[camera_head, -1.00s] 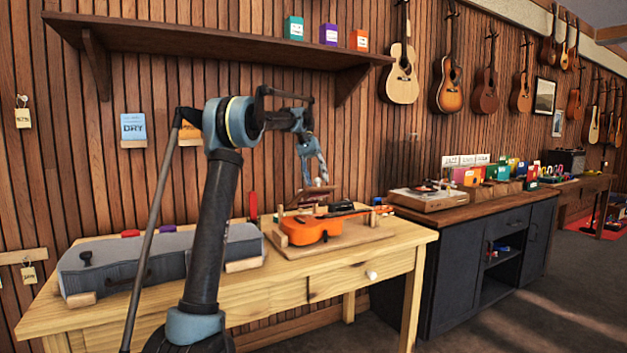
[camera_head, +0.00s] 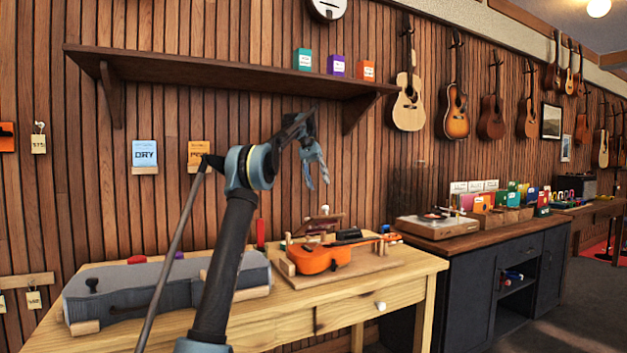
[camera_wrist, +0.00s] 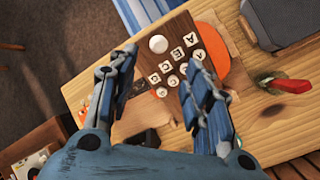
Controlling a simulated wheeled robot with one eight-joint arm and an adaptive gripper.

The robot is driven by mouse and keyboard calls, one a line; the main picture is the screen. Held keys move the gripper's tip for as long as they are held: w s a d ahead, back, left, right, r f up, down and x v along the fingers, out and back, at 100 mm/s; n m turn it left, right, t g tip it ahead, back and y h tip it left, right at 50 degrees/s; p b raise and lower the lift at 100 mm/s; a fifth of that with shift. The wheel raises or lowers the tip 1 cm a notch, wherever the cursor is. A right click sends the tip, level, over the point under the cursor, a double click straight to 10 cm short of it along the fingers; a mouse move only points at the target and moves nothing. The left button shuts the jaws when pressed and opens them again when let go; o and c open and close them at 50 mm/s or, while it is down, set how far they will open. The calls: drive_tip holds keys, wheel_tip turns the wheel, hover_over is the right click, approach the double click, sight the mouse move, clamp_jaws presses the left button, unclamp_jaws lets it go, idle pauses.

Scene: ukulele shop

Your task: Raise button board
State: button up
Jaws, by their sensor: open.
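The button board (camera_wrist: 180,42) is a small dark brown wooden board with a white knob and several white lettered buttons. In the wrist view it lies beyond and between my fingers. In the head view the board (camera_head: 318,223) shows small, just above and behind the orange ukulele (camera_head: 322,258), with its white knob up. What supports it is hard to see. My gripper (camera_head: 317,178) is open and empty above the board, with a clear gap between fingertips and board. In the wrist view my gripper (camera_wrist: 160,75) has its two fingers spread, the right one overlapping the board's edge.
The ukulele rests on a wooden work board (camera_head: 375,266) on the light wood table (camera_head: 275,325). A grey case (camera_head: 150,290) lies at the left, with a red upright object (camera_head: 260,234) behind it. A shelf (camera_head: 225,72) hangs above. A record player (camera_head: 435,226) stands on the right counter.

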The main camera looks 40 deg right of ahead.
sight(316, 222)
drive_tip(key=shift+w+r, duration=0.35)
drive_tip(key=shift+r, duration=0.25)
drive_tip(key=shift+s+d, duration=0.1)
drive_tip(key=c, duration=0.6)
drive_tip(key=s+f+m+t, duration=0.1)
drive_tip(key=s+m, duration=0.1)
drive_tip(key=s+f+m+t, duration=0.1)
drive_tip(key=s+m, duration=0.1)
drive_tip(key=s+d+f+m+t, duration=0.1)
drive_tip(key=s+m, duration=0.1)
drive_tip(key=shift+s+f+t+y, duration=0.25)
drive_tip(key=shift+t+y, duration=0.05)
drive_tip(key=shift+y, duration=0.1)
clamp_jaws()
drive_tip(key=s+a+f+m+t+h, duration=0.25)
drive_tip(key=s+f+m+t, duration=0.2)
drive_tip(key=s+m, duration=0.5)
drive_tip(key=s+a+f+m+t+h, duration=0.25)
drive_tip(key=s+m+t, duration=0.35)
drive_tip(key=m, duration=0.6)
drive_tip(key=a+x, duration=0.1)
drive_tip(key=x, duration=0.9)
drive_tip(key=shift+w+d+r+n+y, duration=0.1)
drive_tip(key=shift+w+r+n+y, duration=0.1)
drive_tip(key=shift+w+r, duration=0.45)
drive_tip(key=shift+w+d+r+n+y, duration=0.1)
drive_tip(key=shift+w+r+y, duration=0.1)
drive_tip(key=shift+w+r, duration=0.4)
